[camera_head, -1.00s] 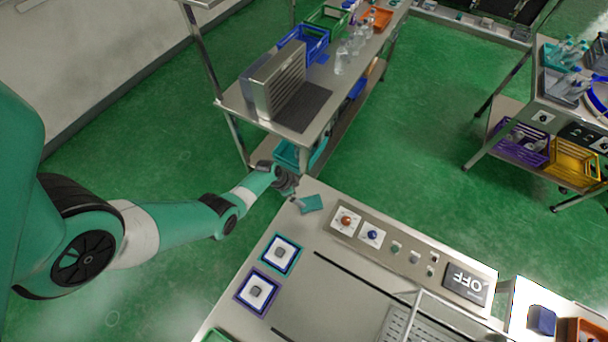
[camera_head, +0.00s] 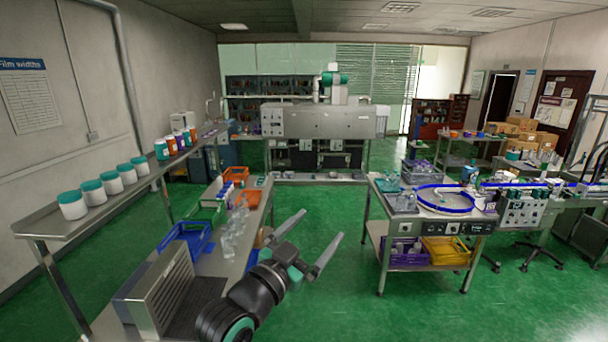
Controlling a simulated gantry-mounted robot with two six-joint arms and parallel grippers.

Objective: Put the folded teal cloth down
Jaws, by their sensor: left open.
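My left gripper (camera_head: 321,224) is raised in the lower middle of the head view. Its two long grey fingers are spread wide, with nothing between them. The folded teal cloth does not show in the current view, nor does the machine top with the OFF display. My right gripper is out of view.
A steel bench (camera_head: 262,188) with a blue crate (camera_head: 186,241), clear bottles (camera_head: 231,237) and an orange tray (camera_head: 237,174) stands left of the gripper. Another steel table (camera_head: 372,210) stands to the right. Green floor (camera_head: 345,285) lies open between them.

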